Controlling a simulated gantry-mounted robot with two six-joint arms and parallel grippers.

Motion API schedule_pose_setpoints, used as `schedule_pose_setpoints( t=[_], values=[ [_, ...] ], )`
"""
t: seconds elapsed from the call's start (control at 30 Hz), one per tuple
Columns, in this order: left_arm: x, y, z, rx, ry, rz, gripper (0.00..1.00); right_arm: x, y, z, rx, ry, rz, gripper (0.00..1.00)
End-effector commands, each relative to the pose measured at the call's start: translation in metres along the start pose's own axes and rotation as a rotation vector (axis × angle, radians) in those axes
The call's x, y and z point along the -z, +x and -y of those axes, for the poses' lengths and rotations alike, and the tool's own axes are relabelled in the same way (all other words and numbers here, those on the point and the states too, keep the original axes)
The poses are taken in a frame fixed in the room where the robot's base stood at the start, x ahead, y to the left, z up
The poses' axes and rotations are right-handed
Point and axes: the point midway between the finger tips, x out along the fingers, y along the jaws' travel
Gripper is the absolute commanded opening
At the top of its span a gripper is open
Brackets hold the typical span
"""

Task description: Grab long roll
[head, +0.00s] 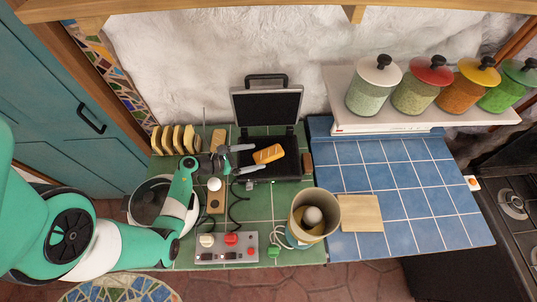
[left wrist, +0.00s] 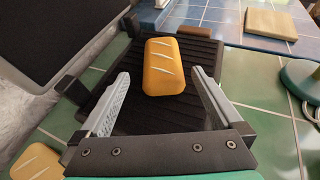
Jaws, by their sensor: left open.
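The long roll (head: 269,154), golden brown with pale slashes, lies on the ribbed lower plate of the open black grill (head: 280,172). In the left wrist view the roll (left wrist: 165,67) lies between and beyond my finger lines, with its long side pointing away from me. My left gripper (head: 252,157) is open and empty, just left of the roll, one finger to each side. I cannot tell whether a finger touches it. A second scored roll (head: 218,139) lies left of the grill; part of it shows in the left wrist view (left wrist: 38,162). My right gripper is not in view.
The grill's raised lid (head: 267,105) stands behind the roll. Bread slices (head: 178,139) stand in a rack at left. A control box (head: 226,247), a beige pot (head: 314,207) and a wooden board (head: 361,213) are in front. The blue tiles (head: 400,170) at right are mostly clear.

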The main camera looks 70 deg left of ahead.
Motion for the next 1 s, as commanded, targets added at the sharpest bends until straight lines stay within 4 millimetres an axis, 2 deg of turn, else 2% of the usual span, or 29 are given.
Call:
schedule_pose_setpoints(
  t=[0.23,0.33,0.5,0.57,0.77,0.8,1.0],
  values=[
    [0.0,0.041,0.004,0.004,0.002,0.0,1.0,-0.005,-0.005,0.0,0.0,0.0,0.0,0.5],
    [-0.001,0.048,0.004,0.002,0.001,0.0,1.0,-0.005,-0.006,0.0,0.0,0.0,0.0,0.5],
    [-0.002,0.048,0.004,0.0,0.0,0.0,1.0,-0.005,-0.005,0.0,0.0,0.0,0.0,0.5],
    [-0.002,0.047,0.004,0.0,0.0,0.0,0.93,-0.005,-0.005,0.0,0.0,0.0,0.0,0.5],
    [-0.002,0.047,0.004,0.001,0.0,0.0,0.57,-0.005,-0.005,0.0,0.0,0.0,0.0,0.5],
    [-0.002,0.047,0.004,0.001,0.0,0.0,0.54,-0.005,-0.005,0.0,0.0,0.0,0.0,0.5],
    [-0.002,0.047,0.004,0.001,0.001,0.001,0.55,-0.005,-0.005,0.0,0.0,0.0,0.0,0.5]
  ],
)
